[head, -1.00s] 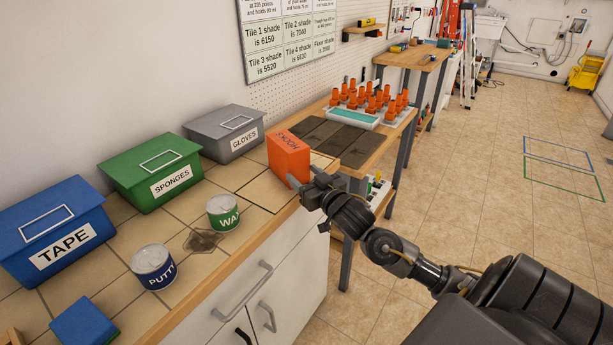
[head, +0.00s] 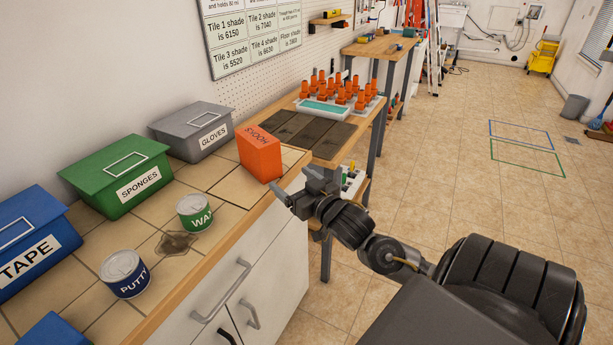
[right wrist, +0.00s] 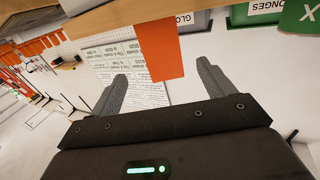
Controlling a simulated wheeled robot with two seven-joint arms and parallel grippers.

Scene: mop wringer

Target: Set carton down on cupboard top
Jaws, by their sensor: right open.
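The orange carton (head: 260,158), marked HOOKS, stands upright on the tiled cupboard top (head: 238,187), near its right end. Its orange face also shows in the right wrist view (right wrist: 153,52), in line with the gap between my fingers. My right gripper (head: 292,181) is open and empty, at the cupboard's front edge. Its fingers are apart from the carton, on the near right side of it. My left gripper is in neither view.
A green WAX can (head: 195,213) and a PUTTY can (head: 124,274) stand left of the carton. Grey GLOVES (head: 192,132), green SPONGES (head: 117,174) and blue TAPE (head: 30,245) bins line the wall. A workbench with orange pieces (head: 340,92) adjoins at right.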

